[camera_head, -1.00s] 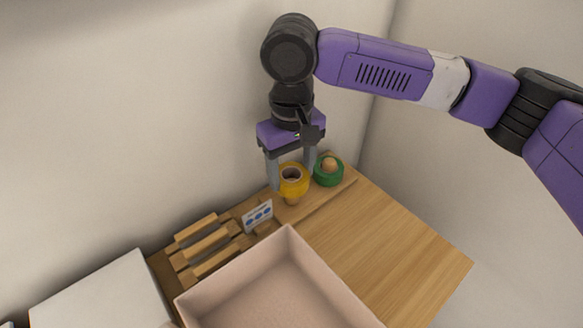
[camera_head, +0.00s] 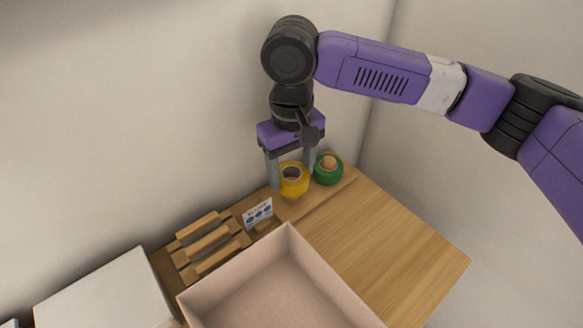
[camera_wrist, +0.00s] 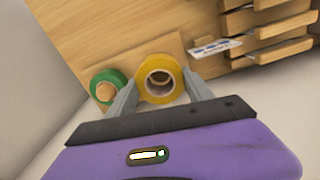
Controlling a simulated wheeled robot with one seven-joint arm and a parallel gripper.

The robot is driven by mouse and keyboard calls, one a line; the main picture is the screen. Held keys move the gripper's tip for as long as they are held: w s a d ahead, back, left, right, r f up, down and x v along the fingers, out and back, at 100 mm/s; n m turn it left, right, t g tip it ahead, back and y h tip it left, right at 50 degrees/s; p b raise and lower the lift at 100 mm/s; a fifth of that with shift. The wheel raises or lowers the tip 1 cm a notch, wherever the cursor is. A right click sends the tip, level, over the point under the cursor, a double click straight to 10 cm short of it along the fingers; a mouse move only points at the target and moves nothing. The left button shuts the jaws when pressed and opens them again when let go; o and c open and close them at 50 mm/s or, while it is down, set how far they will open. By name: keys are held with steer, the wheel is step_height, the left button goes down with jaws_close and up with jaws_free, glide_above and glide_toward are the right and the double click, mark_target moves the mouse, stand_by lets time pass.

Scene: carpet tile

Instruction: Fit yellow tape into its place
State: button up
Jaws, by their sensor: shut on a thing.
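In the wrist view the yellow tape (camera_wrist: 160,78) sits between my two fingertips (camera_wrist: 158,90). Whether the roll touches the peg is hidden. A green tape roll (camera_head: 328,170) sits around another wooden peg to the right.
A small sign with blue dots (camera_head: 258,214) stands left of the pegs. A slatted wooden rack (camera_head: 207,246) is further left. An open pinkish box (camera_head: 335,285) stands in front. The wooden table (camera_head: 400,245) is bare at the right. The wall is close behind.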

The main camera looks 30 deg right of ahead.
steer(key=shift+f, duration=2.35)
stand_by(1.4)
steer(key=o, duration=1.5)
steer(key=shift+c, duration=0.2)
steer(key=shift+r, duration=4)
